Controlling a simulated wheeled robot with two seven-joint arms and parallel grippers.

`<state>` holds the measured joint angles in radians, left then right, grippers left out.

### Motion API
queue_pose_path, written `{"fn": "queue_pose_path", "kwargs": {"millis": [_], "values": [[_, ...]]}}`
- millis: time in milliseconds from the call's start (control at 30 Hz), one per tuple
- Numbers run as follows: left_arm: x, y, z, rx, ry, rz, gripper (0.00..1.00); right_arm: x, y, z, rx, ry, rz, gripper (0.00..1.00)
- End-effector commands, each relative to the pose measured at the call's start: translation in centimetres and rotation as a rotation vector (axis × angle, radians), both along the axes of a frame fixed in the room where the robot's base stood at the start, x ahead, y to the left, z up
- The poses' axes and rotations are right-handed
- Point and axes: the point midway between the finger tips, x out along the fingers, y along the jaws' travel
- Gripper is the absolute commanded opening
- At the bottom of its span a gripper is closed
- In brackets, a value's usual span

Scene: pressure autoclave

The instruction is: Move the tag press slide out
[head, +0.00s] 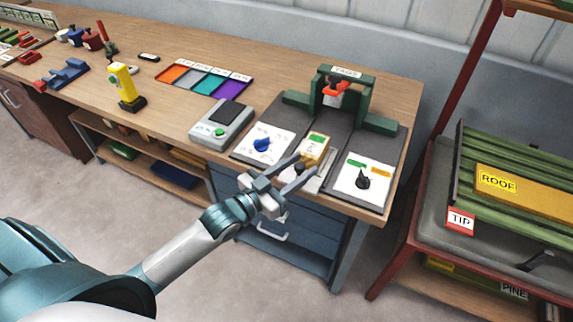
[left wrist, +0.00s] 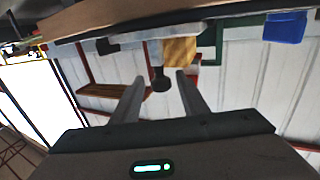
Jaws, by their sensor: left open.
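The tag press is a green frame (head: 366,98) with a sign reading TAGS and an orange-red part, at the back of a dark panel on the bench. Its slide (head: 314,184) is a pale plate at the panel's front, with a black knob. A yellow block (head: 313,151) with a green top sits just behind the knob. My left gripper (head: 307,165) is open, its fingers reaching toward the panel's front edge. In the left wrist view the black knob (left wrist: 161,81) appears between the two fingertips, with a gap on each side. I cannot tell its exact depth. My right gripper is out of view.
A blue-knob dial plate (head: 264,144) lies left of the slide and a black-knob dial plate (head: 363,178) right of it. A grey device (head: 222,124) with a green button stands further left. Blue drawers (head: 283,233) sit below; a red-framed rack (head: 408,215) stands right.

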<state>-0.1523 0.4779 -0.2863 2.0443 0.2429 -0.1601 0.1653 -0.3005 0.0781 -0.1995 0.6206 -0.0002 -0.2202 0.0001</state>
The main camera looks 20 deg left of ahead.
Motion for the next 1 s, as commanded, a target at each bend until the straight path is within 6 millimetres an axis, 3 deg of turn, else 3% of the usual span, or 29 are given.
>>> {"fn": "queue_pose_path", "kwargs": {"millis": [367,800,1000], "values": [[-2.7,1.2,-0.2,0.001,0.000,0.000,0.40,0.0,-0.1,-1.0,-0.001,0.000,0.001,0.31],[-9.1,4.1,-0.3,0.002,0.004,0.000,0.40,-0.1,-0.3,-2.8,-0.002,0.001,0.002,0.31],[-11.8,5.3,-0.3,0.002,0.004,0.000,0.40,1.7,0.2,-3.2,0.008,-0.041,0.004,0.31]]}}
